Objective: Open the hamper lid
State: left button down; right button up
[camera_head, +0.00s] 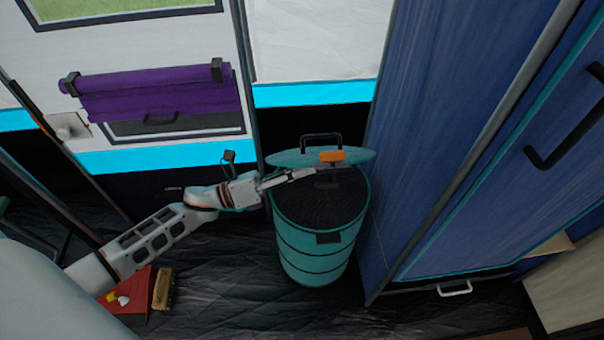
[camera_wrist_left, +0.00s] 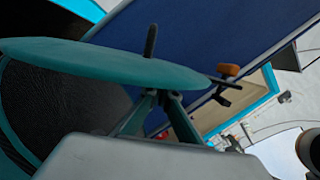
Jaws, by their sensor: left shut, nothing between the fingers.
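The hamper (camera_head: 318,260) is a teal cylinder with dark bands, standing upright on the floor, its dark inside visible from above. Its teal lid (camera_head: 285,158) is raised steeply at the back and seen almost edge-on, with a black handle (camera_head: 320,136) on its far side. A small orange piece (camera_head: 332,156) with a dark part sits at the lid's edge. My left gripper (camera_head: 312,172) is shut and empty, reaching from the left over the opening, close to the lid's inner side. In the left wrist view the fingers (camera_wrist_left: 165,98) reach the lid (camera_wrist_left: 110,64); contact is unclear. My right gripper is out of view.
A tall blue cabinet (camera_head: 440,130) stands close on the hamper's right. The tent wall (camera_head: 310,95) is behind it. A red object (camera_head: 138,290) and a brown brush-like object (camera_head: 162,288) lie at lower left. Dark floor (camera_head: 230,300) is clear in front.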

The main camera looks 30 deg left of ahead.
aim_at(303, 151)
pick_arm(q)
jog(key=w+r+n+p, duration=0.1)
jog(key=r, duration=0.1)
jog(key=w+a+r+n+p, duration=0.1)
jog(key=r, duration=0.1)
jog(key=w+a+r+n+y+p, duration=0.1)
jog(key=r, duration=0.1)
jog(key=shift+w+a, duration=0.1)
jog(key=shift+w, duration=0.2)
jog(key=w+a+r+n+y+p, duration=0.1)
jog(key=w+a+r+n+p, duration=0.1)
jog(key=w+a+n, duration=0.2)
jog(key=shift+w+a+n, duration=0.35)
jog(key=shift+w+n, duration=0.25)
jog(key=shift+w, duration=0.75)
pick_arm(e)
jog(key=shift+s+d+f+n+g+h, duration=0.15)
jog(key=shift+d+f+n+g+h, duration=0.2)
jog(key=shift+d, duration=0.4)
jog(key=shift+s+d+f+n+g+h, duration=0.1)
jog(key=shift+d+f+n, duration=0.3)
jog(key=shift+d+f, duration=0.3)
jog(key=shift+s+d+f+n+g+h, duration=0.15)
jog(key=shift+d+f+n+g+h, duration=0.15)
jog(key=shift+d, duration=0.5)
pick_arm(q)
jog(key=shift+r, duration=0.1)
jog(key=shift+s, duration=0.1)
